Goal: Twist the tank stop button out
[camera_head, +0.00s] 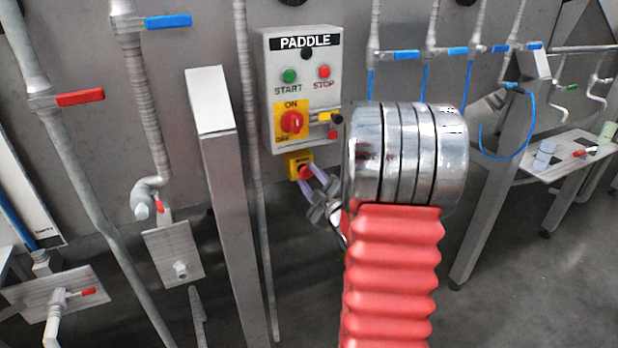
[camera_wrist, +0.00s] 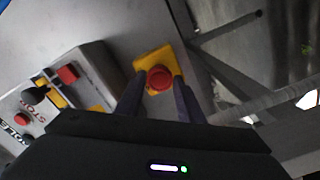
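The tank stop button is a red mushroom head (camera_head: 305,173) on a small yellow box (camera_head: 293,160) below the PADDLE panel. In the wrist view the red button (camera_wrist: 159,78) sits in front of its yellow box (camera_wrist: 146,62). In the wrist view my gripper (camera_wrist: 159,88) has one finger on each side of the button, with narrow yellow gaps showing. The fingers look open; I see no clear contact. The button's underside and depth are hard to judge.
The PADDLE panel (camera_head: 289,65) above carries a green start button (camera_head: 289,76), a red stop button (camera_head: 324,72) and a red rotary switch (camera_head: 291,122). A steel post (camera_head: 225,170) and thin pipe stand left; a worktable (camera_head: 575,155) stands right.

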